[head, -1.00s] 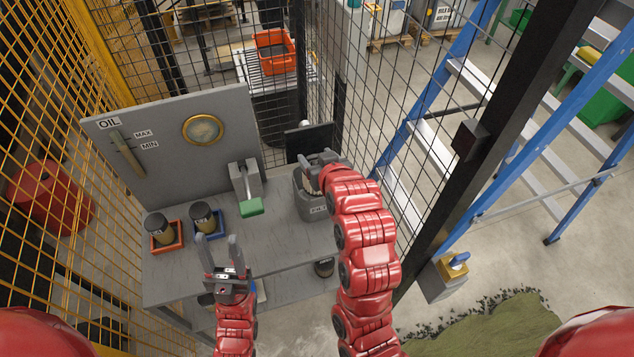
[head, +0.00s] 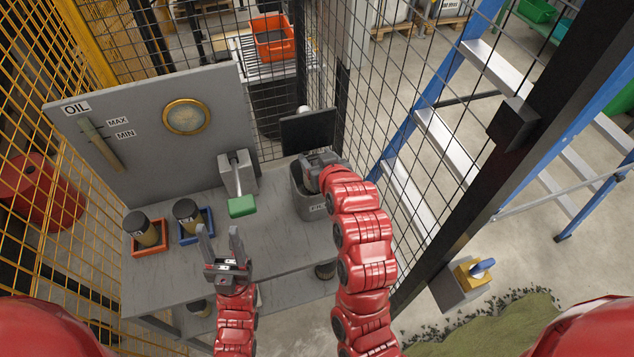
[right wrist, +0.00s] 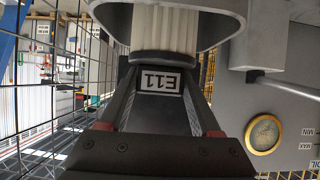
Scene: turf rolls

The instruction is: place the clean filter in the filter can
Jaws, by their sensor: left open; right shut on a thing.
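The grey filter can (head: 312,205) stands at the right end of the grey bench, with a label on its front. My right gripper (head: 318,163) is over the can's mouth. In the right wrist view, my right gripper (right wrist: 162,95) is shut on the dark end of a white pleated filter (right wrist: 165,28); a plate reading "E11" shows between the fingers. The filter's pleated part runs inside the can's pale rim (right wrist: 235,30); its far end is hidden. My left gripper (head: 221,245) is open and empty, above the bench's front part.
A black lid or panel (head: 308,132) stands up behind the can. A green-handled lever (head: 241,206) is left of it. Dark-topped tan cylinders stand in an orange tray (head: 151,252) and a blue tray (head: 210,235). An upright grey OIL panel (head: 75,130) and mesh fencing close the back.

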